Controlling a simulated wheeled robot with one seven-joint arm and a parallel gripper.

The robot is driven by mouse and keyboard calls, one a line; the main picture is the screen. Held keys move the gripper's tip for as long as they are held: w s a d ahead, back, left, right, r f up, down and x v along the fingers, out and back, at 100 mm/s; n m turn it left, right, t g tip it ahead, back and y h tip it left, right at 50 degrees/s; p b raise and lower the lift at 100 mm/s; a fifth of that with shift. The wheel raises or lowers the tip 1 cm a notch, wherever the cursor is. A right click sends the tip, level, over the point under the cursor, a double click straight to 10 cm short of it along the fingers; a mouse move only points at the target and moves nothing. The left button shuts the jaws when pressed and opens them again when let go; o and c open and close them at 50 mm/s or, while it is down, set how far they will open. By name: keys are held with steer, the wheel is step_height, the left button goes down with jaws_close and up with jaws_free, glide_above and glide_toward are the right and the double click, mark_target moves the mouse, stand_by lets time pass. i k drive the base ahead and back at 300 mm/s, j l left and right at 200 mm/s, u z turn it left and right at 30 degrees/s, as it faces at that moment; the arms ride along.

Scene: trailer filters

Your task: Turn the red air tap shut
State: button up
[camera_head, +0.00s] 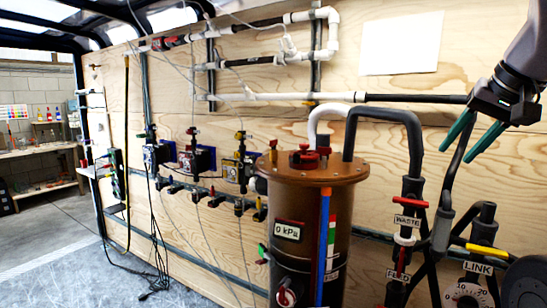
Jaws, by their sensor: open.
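My gripper (456,154) is at the upper right, with its two green fingers apart and nothing between them. Several red tap handles show, and I cannot tell which is the air tap. One red lever (411,202) lies roughly level on the dark pipe above the WASTE label, below and left of my gripper. Another red handle (397,276) is lower, by a partly hidden label. Red fittings (304,158) sit on the tank lid. My gripper touches none of these.
A yellow lever (487,250) is above the LINK label and a dial at the lower right. Black hoses and pipes crowd the space below my gripper. Pumps (157,155) with small taps line the plywood wall. Open floor (60,265) is at the lower left.

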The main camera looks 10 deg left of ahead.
mark_target(272, 144)
steer(key=i+j, duration=0.1)
steer(key=j, duration=0.25)
steer(key=i+j, duration=0.15)
steer(key=j, duration=0.15)
steer(key=i+j, duration=0.1)
steer(key=j, duration=0.25)
steer(key=i+j, duration=0.1)
steer(key=j, duration=0.25)
steer(key=i+j, duration=0.1)
steer(key=j, duration=0.2)
